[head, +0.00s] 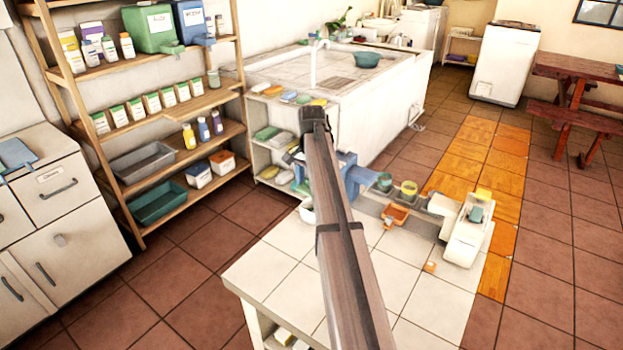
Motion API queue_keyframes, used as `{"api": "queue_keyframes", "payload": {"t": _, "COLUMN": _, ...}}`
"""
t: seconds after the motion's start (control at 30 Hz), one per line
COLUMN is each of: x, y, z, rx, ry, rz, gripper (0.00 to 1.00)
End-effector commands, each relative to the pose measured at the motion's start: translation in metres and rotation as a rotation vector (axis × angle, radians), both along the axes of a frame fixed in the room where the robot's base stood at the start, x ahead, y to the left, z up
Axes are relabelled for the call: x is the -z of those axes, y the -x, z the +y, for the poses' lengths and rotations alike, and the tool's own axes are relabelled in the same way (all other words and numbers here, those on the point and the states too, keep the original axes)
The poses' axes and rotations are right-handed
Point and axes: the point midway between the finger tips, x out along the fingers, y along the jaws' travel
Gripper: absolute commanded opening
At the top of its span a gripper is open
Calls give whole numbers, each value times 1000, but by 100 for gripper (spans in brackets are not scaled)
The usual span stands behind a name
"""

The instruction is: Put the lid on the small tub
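I cannot tell which is the small tub meant, nor whether either has a lid on. No separate lid can be made out clearly. My arm runs up the middle of the view and hides part of the table. Its blue and grey parts lie left of the tubs. I cannot make out my gripper's fingertips or anything held in them.
A white device (466,235) stands on the table's right side, and a small orange block (429,266) lies nearby. The table's front left is clear. Shelves and a washbasin (392,115) stand behind.

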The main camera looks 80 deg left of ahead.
Motion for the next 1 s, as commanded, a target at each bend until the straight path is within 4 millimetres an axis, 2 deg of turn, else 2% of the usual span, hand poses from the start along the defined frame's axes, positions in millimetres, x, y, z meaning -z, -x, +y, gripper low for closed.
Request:
{"api": "queue_keyframes", "payload": {"t": 0.6, "x": 47, "y": 0, "z": 0, "rx": -2, "ry": 1, "rz": 1, "gripper": 49}}
{"api": "queue_keyframes", "payload": {"t": 1.0, "x": 55, "y": 0, "z": 0, "rx": -2, "ry": 0, "rz": 0, "gripper": 49}}
